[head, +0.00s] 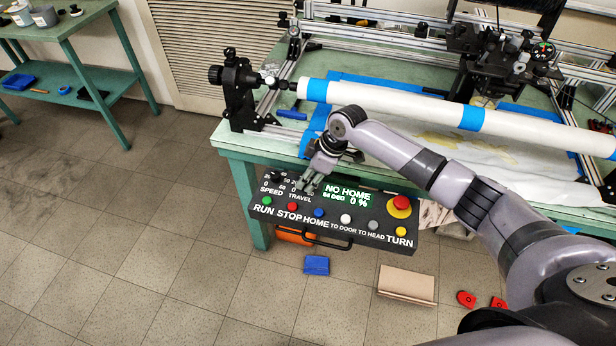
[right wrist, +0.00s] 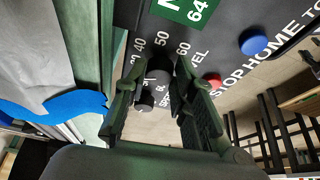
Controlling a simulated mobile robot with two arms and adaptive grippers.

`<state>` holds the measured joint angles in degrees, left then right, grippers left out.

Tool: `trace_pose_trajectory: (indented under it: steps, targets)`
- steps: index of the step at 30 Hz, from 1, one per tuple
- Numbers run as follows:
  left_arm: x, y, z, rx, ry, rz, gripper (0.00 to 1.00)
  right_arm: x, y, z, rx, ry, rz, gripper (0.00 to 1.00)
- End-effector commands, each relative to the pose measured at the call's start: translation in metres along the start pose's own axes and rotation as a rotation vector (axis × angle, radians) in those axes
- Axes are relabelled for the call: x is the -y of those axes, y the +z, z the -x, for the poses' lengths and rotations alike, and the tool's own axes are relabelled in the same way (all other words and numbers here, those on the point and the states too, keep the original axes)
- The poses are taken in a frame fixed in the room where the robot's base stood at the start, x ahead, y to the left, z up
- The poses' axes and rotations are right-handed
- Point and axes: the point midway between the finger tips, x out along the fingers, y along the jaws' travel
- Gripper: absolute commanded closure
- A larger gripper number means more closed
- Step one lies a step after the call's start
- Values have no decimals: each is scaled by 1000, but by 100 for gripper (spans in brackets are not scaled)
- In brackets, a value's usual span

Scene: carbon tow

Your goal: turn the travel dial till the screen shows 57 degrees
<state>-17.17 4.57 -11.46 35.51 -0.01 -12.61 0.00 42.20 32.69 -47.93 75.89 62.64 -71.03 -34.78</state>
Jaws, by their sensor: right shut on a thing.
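The black control panel (head: 396,228) hangs at the front edge of the green table. Its green-lit screen (head: 346,194) reads NO HOME, 64 DEG and 0 %; part of it, with 64, shows in the right wrist view (right wrist: 188,10). My right gripper (head: 308,184) reaches down to the panel's upper left. In the right wrist view its fingers (right wrist: 160,66) are closed around the black travel dial (right wrist: 160,70), beside the scale marks 40, 50 and 60. In the head view the gripper covers most of this dial. The speed dial (right wrist: 145,98) sits beside it. My left gripper is out of view.
Several coloured buttons line the panel, including a blue one (head: 319,212), with a red stop knob (head: 400,203) at its right. A long white tube (head: 400,101) lies above the table behind. A blue block (head: 316,265) and a tan box (head: 406,284) are on the floor.

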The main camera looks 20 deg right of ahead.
Motion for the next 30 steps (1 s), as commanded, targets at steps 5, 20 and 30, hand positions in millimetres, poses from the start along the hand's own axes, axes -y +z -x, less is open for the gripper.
trace_pose_trajectory:
  steps: [5, 20, 30]
  targets:
    - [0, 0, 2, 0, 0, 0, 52, 0, 0, 1, 0, 2, -8, 100]
    - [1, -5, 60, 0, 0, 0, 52, 5, -5, 7, -1, 103, -262, 100]
    - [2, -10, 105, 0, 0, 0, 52, 8, -6, 5, -2, 219, -540, 100]
